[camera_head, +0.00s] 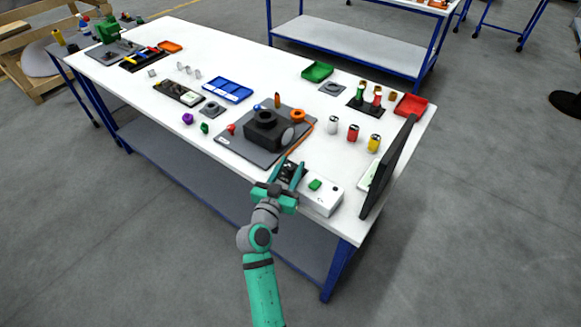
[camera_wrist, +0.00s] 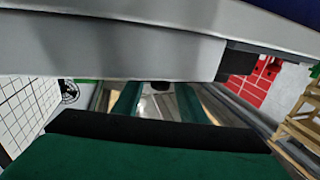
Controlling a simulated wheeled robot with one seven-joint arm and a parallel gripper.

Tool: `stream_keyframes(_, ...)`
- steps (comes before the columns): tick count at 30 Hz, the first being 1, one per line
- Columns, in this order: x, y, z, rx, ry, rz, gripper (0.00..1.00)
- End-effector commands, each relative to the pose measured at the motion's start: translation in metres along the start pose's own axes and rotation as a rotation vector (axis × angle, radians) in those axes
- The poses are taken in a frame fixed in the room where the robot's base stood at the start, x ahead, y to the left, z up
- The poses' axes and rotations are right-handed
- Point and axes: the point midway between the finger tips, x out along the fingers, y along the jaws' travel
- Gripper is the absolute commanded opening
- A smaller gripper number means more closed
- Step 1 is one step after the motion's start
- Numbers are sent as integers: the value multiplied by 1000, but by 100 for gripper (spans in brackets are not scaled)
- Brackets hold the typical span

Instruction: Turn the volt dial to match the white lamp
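A white box (camera_head: 322,197) with a green button (camera_head: 315,184) sits at the table's near right edge. Its left end is dark and partly hidden behind my gripper. I cannot make out a dial or its marking there. My gripper (camera_head: 290,166) is at that dark left end, with its two fingers apart. In the wrist view, my gripper (camera_wrist: 157,95) also shows its fingers apart, with nothing seen between them. White, red and yellow small cylinders, a white one (camera_head: 332,125), a red one (camera_head: 352,133) and a yellow one (camera_head: 374,143), stand behind the box; I cannot tell whether any is a lamp.
A black screen (camera_head: 388,168) stands upright at the right end of the white table (camera_head: 205,55). A dark block (camera_head: 264,130) on a grey plate stands left of the box. In the wrist view, a pale slab (camera_wrist: 110,45) crosses the top, very close.

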Motion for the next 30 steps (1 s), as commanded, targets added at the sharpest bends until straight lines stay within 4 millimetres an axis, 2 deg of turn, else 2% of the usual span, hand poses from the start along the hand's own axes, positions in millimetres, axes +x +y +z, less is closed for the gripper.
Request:
stream_keyframes(8, 1, 0, 0, 0, 0, 0, 38)
stream_keyframes(12, 1, 0, 0, 0, 0, 0, 5)
stream_keyframes(13, 1, 0, 0, 0, 0, 0, 0)
stream_keyframes(30, 1, 1, 0, 1, -1, -77, 0)
